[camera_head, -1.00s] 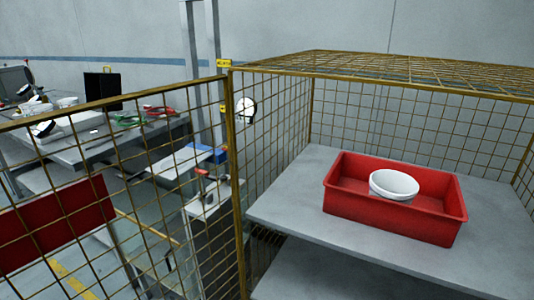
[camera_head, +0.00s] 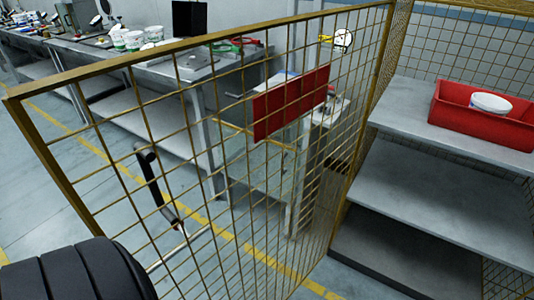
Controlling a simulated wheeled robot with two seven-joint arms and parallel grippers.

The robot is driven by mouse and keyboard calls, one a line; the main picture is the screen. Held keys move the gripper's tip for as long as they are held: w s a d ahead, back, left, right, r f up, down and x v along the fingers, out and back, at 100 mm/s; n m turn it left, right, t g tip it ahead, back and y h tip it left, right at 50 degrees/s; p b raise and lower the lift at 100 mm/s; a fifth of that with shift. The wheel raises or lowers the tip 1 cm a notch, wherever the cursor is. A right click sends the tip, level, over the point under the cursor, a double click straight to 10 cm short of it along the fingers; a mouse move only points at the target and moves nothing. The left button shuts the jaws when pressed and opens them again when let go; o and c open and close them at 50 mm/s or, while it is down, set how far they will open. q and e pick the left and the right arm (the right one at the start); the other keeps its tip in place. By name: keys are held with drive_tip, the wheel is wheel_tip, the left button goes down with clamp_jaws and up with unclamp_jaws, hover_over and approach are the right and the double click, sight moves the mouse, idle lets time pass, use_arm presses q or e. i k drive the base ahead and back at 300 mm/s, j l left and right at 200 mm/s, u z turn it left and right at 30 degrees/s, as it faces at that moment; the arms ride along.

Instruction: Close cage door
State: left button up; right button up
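The cage door (camera_head: 225,150) is a yellow wire-mesh panel in a yellow frame, swung open to the left of the cage. A red plate (camera_head: 290,102) shows at its middle. A black handle (camera_head: 153,185) shows near its free edge. The cage (camera_head: 385,62) stands at the right with its front open. Neither gripper is in view. A black ribbed rounded thing (camera_head: 75,272) fills the bottom left corner, in front of the door; I cannot tell what it is.
Inside the cage, grey shelves (camera_head: 420,187) hold a red bin (camera_head: 470,123) with a white round container (camera_head: 490,103). Behind the door are metal workbenches (camera_head: 150,68) with containers and tools. Yellow lines (camera_head: 100,150) mark the grey floor.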

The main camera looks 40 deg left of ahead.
sight(273, 109)
drive_tip(key=k+j+z, duration=0.1)
drive_tip(key=j, duration=0.3)
drive_tip(key=k+j, duration=0.2)
drive_tip(key=j, duration=0.15)
drive_tip(key=k+j+z, duration=0.15)
drive_tip(key=j, duration=0.2)
drive_tip(key=k+j+z, duration=0.1)
drive_tip(key=j, duration=0.25)
drive_tip(key=k+j+z, duration=0.1)
drive_tip(key=j+z, duration=0.15)
drive_tip(key=j, duration=0.9)
